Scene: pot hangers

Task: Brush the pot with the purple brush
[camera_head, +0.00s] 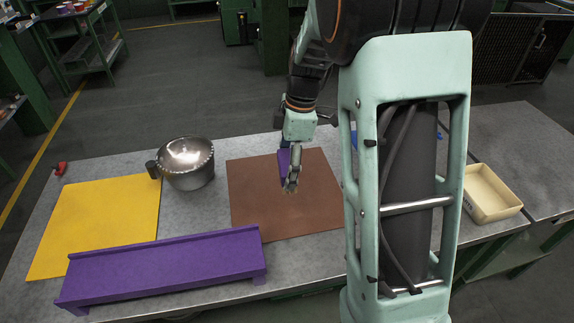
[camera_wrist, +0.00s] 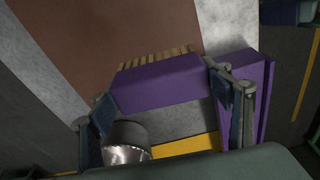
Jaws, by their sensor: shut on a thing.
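The purple brush (camera_head: 283,164) is in my gripper (camera_head: 291,184), which is shut on it above the brown mat. In the wrist view the brush (camera_wrist: 160,84) spans between the two fingers, with its tan bristles showing along its upper edge. The metal pot (camera_head: 187,164) stands on the table to the left of the brown mat, its dark handle on the left, apart from the brush. The pot (camera_wrist: 124,146) also shows in the wrist view, partly hidden by a finger.
A brown mat (camera_head: 310,210) lies below my gripper, a yellow mat (camera_head: 100,220) at the left. A long purple rack (camera_head: 165,265) lies along the table's front. A beige tray (camera_head: 490,195) sits at the right. A small red object (camera_head: 60,168) lies at the far left.

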